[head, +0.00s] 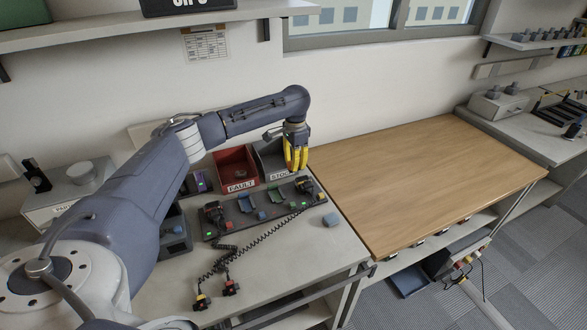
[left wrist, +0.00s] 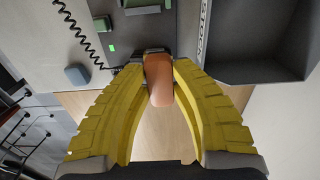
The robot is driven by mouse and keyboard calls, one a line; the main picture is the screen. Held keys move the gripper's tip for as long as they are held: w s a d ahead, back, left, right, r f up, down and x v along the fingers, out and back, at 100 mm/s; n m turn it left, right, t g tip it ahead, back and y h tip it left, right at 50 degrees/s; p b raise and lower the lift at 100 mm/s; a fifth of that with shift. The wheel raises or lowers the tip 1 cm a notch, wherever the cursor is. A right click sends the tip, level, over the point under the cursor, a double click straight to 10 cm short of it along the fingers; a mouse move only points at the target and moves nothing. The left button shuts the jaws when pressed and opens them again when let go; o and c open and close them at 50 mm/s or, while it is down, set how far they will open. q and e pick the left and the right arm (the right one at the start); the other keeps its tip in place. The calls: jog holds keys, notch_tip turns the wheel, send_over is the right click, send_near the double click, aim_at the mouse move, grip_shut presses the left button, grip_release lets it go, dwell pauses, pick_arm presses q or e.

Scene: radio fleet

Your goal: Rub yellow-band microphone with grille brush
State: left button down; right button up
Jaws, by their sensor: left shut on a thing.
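My left gripper (head: 296,166) has yellow fingers and is over the bench in front of the grey bin. In the left wrist view its fingers (left wrist: 158,80) are shut on an orange rounded piece (left wrist: 160,92) with a dark far end, which appears to be the grille brush; its bristles are not clear. A dark microphone with a yellowish band (head: 201,302) lies at the bench's front on a coiled cord. A similar one with a red band (head: 231,288) lies just right of it. My right gripper is not in view.
A rack (head: 240,212) with radios stands mid-bench. A red FAULT bin (head: 236,184) and a grey STOCK bin (head: 262,150) stand behind it. A blue-grey block (head: 330,220) lies at right. The wooden table (head: 440,180) is clear.

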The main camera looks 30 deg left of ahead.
pick_arm(q)
jog(key=shift+r, duration=1.55)
